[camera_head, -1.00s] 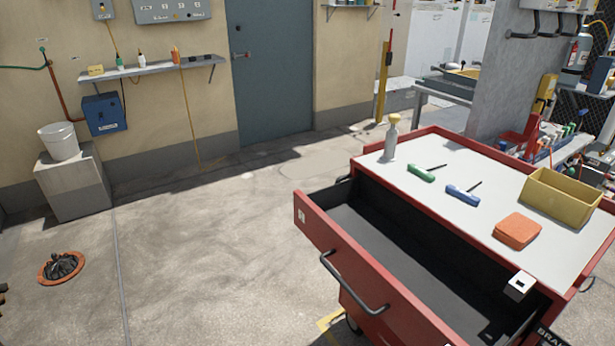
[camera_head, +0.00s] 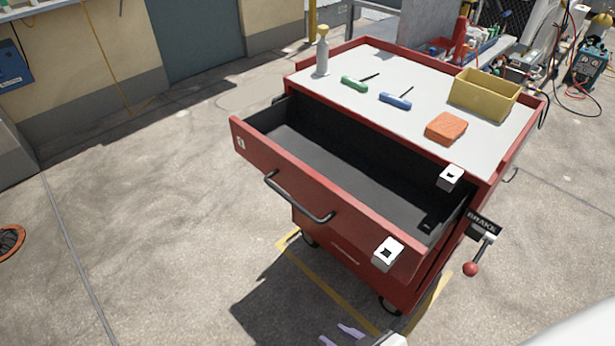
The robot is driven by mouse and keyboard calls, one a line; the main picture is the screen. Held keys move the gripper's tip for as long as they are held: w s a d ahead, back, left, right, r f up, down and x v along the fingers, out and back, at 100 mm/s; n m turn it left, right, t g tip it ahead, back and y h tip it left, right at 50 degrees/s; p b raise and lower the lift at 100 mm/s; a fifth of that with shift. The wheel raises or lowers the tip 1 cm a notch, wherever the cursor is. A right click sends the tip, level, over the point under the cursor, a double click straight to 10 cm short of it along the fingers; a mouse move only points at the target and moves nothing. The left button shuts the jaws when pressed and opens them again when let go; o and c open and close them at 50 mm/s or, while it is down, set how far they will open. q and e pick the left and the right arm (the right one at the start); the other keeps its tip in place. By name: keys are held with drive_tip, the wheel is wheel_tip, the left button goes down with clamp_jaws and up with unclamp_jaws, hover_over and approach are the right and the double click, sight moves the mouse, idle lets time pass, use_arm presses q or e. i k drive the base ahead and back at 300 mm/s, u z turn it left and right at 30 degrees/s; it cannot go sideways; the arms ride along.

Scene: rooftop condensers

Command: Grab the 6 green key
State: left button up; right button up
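The green key (camera_head: 355,84) has a green handle and a thin dark shaft pointing right. It lies on the pale top of the red tool cart (camera_head: 300,88), left of a blue-handled key (camera_head: 396,100). Any number on its handle is too small to read. My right gripper (camera_head: 339,336) shows only in part at the bottom edge. Its two pale purple fingertips are apart with nothing between them, low in front of the cart and far from the green key. My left gripper is not in view.
The cart's drawer (camera_head: 290,172) is pulled out toward me and looks largely empty. A spray bottle (camera_head: 322,52), an orange block (camera_head: 446,128) and a yellow bin (camera_head: 484,94) stand on top. A brake lever (camera_head: 480,255) juts from the right.

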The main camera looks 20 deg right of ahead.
sight(356, 85)
drive_tip(key=u, duration=0.4)
drive_tip(key=k, duration=0.5)
drive_tip(key=u, duration=0.9)
drive_tip(key=i, duration=0.95)
drive_tip(key=z, duration=0.85)
drive_tip(key=i, duration=1.4)
drive_tip(key=z, duration=1.5)
drive_tip(key=i, duration=0.2)
drive_tip(key=z, duration=0.1)
